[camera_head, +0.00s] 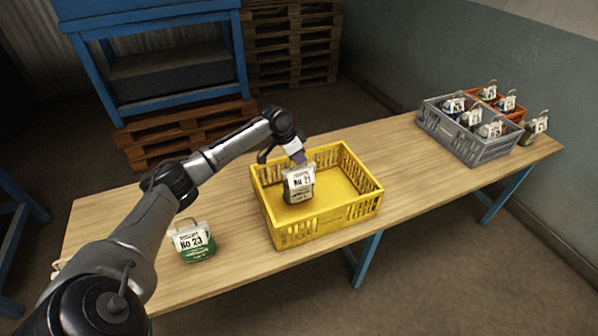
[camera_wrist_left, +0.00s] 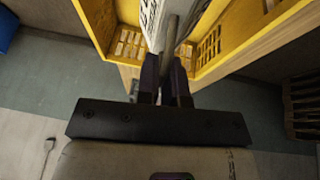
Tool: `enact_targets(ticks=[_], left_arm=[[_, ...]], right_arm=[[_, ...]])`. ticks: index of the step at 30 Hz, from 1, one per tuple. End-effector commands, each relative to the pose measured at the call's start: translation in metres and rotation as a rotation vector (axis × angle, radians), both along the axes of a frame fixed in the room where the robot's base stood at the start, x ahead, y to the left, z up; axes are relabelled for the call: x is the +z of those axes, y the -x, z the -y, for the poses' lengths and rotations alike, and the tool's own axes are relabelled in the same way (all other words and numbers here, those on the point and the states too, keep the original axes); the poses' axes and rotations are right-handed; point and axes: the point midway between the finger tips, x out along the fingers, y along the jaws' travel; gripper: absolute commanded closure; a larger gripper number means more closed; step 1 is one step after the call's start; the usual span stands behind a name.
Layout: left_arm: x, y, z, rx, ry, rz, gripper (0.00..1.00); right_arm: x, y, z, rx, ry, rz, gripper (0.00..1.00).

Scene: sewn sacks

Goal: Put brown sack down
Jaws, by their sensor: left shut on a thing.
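The brown sack (camera_head: 298,190) carries a white label reading "No 21" and stands upright inside the yellow crate (camera_head: 282,236), towards its left side. My left gripper (camera_head: 298,160) is shut on the top of this sack from above. I cannot tell whether the sack's base touches the crate floor. In the left wrist view, the gripper fingers (camera_wrist_left: 165,85) close on the sack's handle (camera_wrist_left: 170,45), with the crate wall (camera_wrist_left: 98,22) around it. My right gripper is not in view.
A green and white sack (camera_head: 194,243) labelled "No 23" stands left of the yellow crate on the wooden table (camera_head: 400,170). A grey crate (camera_head: 470,150) and an orange crate (camera_head: 512,108) with several sacks stand at the right end, beside another sack (camera_head: 535,128). The table middle is clear.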

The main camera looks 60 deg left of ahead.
Motion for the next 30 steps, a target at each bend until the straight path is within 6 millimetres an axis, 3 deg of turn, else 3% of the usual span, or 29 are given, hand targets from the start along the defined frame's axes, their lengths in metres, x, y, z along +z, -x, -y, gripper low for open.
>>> enact_targets(ticks=[5, 14, 27, 28, 30], left_arm=[[-0.010, -0.001, 0.000, 0.000, 0.000, 0.003, 1.00], [-0.047, 0.000, 0.000, 0.002, 0.000, 0.004, 1.00], [-0.052, -0.001, 0.000, 0.001, 0.000, 0.004, 1.00], [-0.053, 0.000, 0.000, 0.000, 0.000, 0.001, 0.89], [-0.053, 0.000, 0.000, 0.000, 0.000, 0.001, 0.82]], right_arm=[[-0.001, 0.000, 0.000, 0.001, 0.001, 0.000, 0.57], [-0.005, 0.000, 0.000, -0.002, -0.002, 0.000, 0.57], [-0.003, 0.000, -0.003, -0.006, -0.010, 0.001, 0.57], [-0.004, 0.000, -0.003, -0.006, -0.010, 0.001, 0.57], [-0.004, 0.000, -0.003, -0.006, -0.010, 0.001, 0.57]])
